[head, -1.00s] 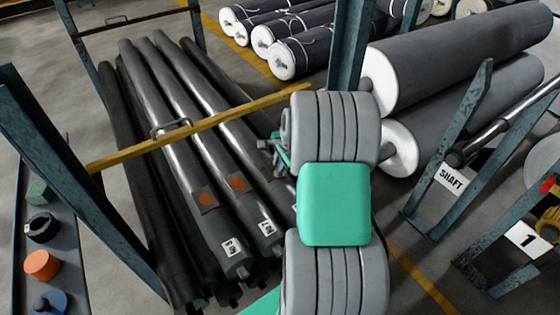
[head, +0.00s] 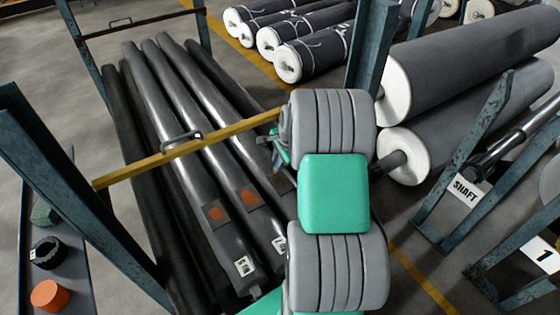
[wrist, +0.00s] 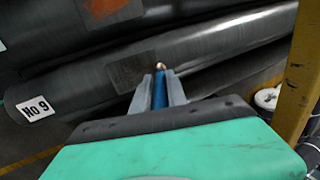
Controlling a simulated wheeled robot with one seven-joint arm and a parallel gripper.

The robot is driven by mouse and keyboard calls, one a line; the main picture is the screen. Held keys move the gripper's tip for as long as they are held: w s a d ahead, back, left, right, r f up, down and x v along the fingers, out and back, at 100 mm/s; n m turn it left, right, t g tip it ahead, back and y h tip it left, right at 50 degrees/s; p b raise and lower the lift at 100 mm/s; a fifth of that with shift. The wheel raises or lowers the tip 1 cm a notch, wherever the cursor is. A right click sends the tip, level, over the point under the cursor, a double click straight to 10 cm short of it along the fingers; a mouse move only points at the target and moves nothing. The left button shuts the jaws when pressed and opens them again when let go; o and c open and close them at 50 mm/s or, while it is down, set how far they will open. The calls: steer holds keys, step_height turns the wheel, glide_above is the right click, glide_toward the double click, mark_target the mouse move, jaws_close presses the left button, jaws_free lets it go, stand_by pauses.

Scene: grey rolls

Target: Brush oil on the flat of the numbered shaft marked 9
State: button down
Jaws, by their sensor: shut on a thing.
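The shaft marked No 9 (wrist: 75,85) lies across the wrist view, its white label (wrist: 35,108) at the left. A dark rectangular flat (wrist: 132,72) shows on it, with no orange on it. In the head view this seems to be the rightmost shaft (head: 225,92) of the dark bundle, its label hidden by my arm. My gripper (wrist: 160,88) is shut on a blue-handled brush (wrist: 160,92) with a coppery tip. The tip appears just right of the flat's edge; I cannot tell whether it touches the shaft. In the head view my gripper (head: 275,150) is mostly hidden.
Neighbouring shafts carry orange-marked patches (head: 215,213). A yellow bar (head: 180,151) crosses above the bundle, and also stands at the wrist view's right (wrist: 298,75). Blue-grey posts (head: 75,190) flank the rack. Large grey rolls (head: 460,75) lie to the right; an orange cylinder (head: 50,295) sits at lower left.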

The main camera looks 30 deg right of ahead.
steer(key=v, duration=0.2)
steer(key=p+v, duration=0.1)
steer(key=shift+w+r, duration=0.15)
steer(key=shift+w, duration=0.1)
steer(key=shift+r+p, duration=2)
steer(key=shift+r, duration=0.4)
steer(key=shift+w+a+f, duration=0.1)
steer(key=shift+a+f, duration=0.35)
steer(key=shift+a, duration=0.25)
